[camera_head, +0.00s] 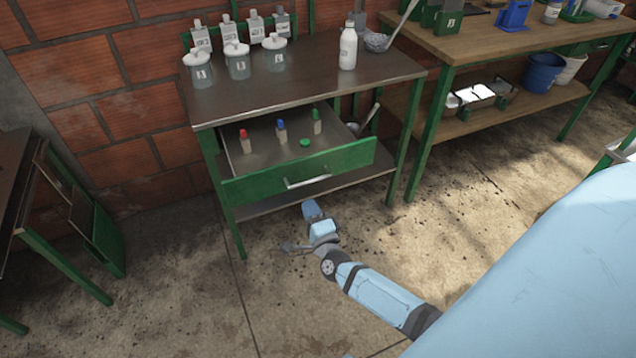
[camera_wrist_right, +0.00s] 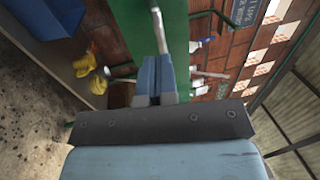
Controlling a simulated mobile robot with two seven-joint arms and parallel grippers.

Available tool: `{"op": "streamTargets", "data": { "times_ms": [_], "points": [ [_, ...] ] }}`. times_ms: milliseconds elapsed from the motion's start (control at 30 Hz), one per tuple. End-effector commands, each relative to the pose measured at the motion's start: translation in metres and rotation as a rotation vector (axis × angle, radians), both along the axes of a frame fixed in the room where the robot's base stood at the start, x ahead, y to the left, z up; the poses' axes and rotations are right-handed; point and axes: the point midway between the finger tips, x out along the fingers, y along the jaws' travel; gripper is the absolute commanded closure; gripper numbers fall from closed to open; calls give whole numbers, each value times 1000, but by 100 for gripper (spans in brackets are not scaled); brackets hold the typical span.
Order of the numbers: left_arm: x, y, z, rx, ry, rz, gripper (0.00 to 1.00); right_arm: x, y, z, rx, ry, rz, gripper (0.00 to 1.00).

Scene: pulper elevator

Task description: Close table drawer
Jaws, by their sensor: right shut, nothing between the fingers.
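The table drawer has a green front (camera_head: 350,158) and stands pulled out below the top of the dark metal table (camera_head: 310,75). A light metal handle (camera_head: 307,182) runs across its front. Inside lie small bottles with red (camera_head: 244,139), blue (camera_head: 281,131) and green (camera_head: 316,122) caps, and a loose green cap (camera_head: 305,142). My right gripper (camera_head: 309,205) is shut and empty, in front of and below the handle in the head view. In the right wrist view, its closed fingers (camera_wrist_right: 154,80) point at the green drawer front (camera_wrist_right: 178,35), near the handle (camera_wrist_right: 157,28). Contact cannot be told. My left gripper is not in view.
Several lidded jars (camera_head: 237,62) and a white bottle (camera_head: 348,48) stand on the tabletop. A lower shelf (camera_head: 265,205) lies under the drawer. A wooden bench (camera_head: 480,40) stands at the right, a green-framed table (camera_head: 70,255) at the left. The floor in front is clear.

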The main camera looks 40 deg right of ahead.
Motion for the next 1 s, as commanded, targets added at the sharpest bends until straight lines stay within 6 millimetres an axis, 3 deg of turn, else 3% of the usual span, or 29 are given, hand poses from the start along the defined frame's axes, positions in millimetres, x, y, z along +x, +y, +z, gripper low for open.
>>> {"op": "streamTargets", "data": {
  "times_ms": [100, 300, 833, 1000],
  "points": [
    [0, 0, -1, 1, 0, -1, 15, 21, -5, 5, -1, -2, 0, 100],
    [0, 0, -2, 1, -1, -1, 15, 41, -10, 8, -2, 0, 0, 100],
    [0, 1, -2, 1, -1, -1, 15, 48, -11, 9, -1, 0, 1, 100],
    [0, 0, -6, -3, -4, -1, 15, 61, -14, 8, -1, -1, 0, 100]
  ]
}}
